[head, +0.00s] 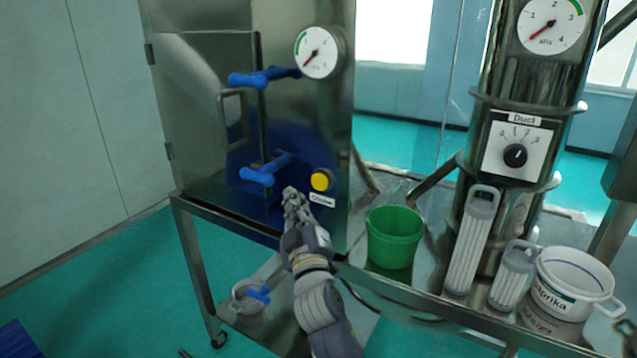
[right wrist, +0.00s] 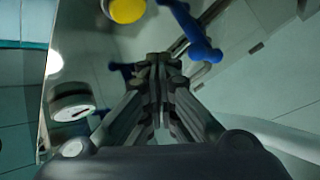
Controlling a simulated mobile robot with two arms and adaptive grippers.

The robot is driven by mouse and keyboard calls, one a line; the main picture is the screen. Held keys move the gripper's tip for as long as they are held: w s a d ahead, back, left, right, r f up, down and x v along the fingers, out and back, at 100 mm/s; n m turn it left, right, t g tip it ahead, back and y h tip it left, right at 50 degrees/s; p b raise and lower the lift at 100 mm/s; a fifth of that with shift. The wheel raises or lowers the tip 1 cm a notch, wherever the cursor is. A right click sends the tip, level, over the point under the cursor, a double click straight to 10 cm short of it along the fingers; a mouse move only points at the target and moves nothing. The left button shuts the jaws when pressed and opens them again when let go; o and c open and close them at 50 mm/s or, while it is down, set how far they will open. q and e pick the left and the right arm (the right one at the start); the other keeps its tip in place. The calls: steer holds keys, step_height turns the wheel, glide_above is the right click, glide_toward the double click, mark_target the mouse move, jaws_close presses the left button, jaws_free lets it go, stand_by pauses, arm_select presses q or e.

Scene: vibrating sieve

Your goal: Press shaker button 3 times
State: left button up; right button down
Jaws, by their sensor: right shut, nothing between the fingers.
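The shaker button (head: 321,180) is a round yellow knob on the front of the steel cabinet (head: 307,130), with a small white label (head: 322,200) just below it. In the right wrist view the yellow button (right wrist: 127,8) shows at the top edge, partly cut off. My right gripper (head: 292,196) is shut and empty. Its tips are a little left of and below the button in the head view, apart from it. In the right wrist view the closed fingers (right wrist: 158,66) point toward the cabinet front. My left gripper is not in view.
Two blue door handles (head: 262,77) (head: 264,170) stick out from the cabinet left of the button. A pressure gauge (head: 319,52) sits above. A green bucket (head: 394,238), filter cartridges (head: 471,240) and a white paprika pot (head: 570,285) stand on the steel table at right.

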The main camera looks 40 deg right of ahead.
mark_target(320, 182)
steer(key=shift+s+a+f+n+y+p, duration=0.2)
steer(key=shift+a+n, duration=0.35)
steer(key=shift+n, duration=2.1)
steer(key=shift+s+a+f+n+p, duration=0.1)
steer(key=shift+a+f+n+p, duration=0.35)
steer(key=shift+n, duration=2.25)
steer(key=shift+s+a+n+y+p, duration=0.1)
steer(key=shift+a+n, duration=0.6)
steer(key=shift+n, duration=1.95)
steer(key=w+d+p, duration=0.1)
steer(key=w+d, duration=0.2)
steer(key=d, duration=0.5)
steer(key=shift+w+d, duration=0.15)
steer(key=shift+w, duration=0.05)
steer(key=shift+d, duration=0.1)
steer(key=shift+w+d, duration=0.15)
steer(key=shift+d, duration=0.1)
